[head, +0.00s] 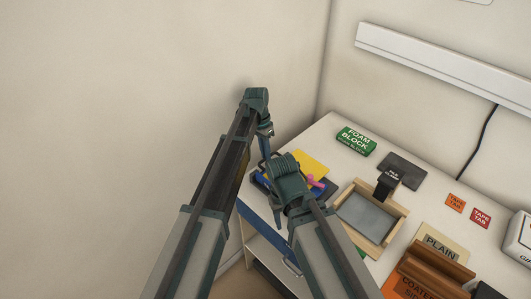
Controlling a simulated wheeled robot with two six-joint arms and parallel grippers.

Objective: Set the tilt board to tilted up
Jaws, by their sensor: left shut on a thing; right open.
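A board with a blue edge and a yellow sheet (312,162) at the far left corner of the table appears to be the tilt board; my arms hide much of it. A pink piece (315,183) shows on its right side. My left gripper (266,150) points down at the board's left far edge and is shut; the part it grips is hidden, seemingly the board's edge. My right gripper (294,210) is open, in front of the board; its fingertips are hard to make out. The board's exact tilt cannot be told.
A green foam block (356,141) and a black plate (403,170) lie behind. A wooden frame with a grey panel (369,218) stands to the right. Tape tabs (455,203), a brown wooden rack (437,262) and a white box (520,237) are farther right. Walls close off the back and left.

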